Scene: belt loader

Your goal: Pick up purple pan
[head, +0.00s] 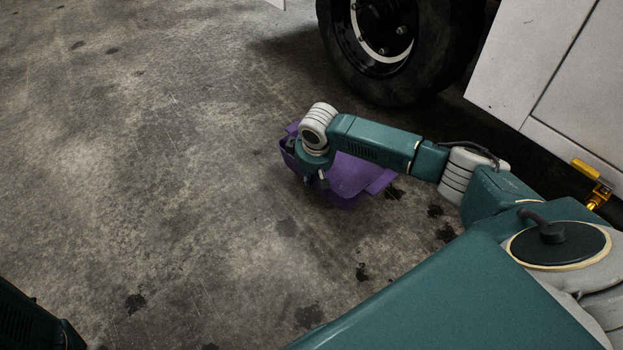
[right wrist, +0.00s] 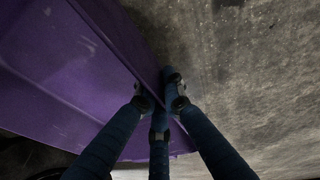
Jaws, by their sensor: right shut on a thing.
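The purple pan (head: 350,178) is on or close to the concrete floor, near the middle of the head view; I cannot tell whether it touches the floor. My right arm covers part of it. My right gripper (head: 305,165) is at the pan's left end, mostly hidden behind its own wrist. In the right wrist view, the pan (right wrist: 60,70) fills the left side. The right gripper's fingers (right wrist: 168,95) are closed on the pan's thin edge, with fingers on both sides of it. My left gripper does not clearly show.
A vehicle's black wheel (head: 395,45) stands behind the pan. White body panels (head: 560,70) are at the upper right, with a yellow fitting (head: 590,175) low on them. The stained concrete floor (head: 140,150) is clear to the left.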

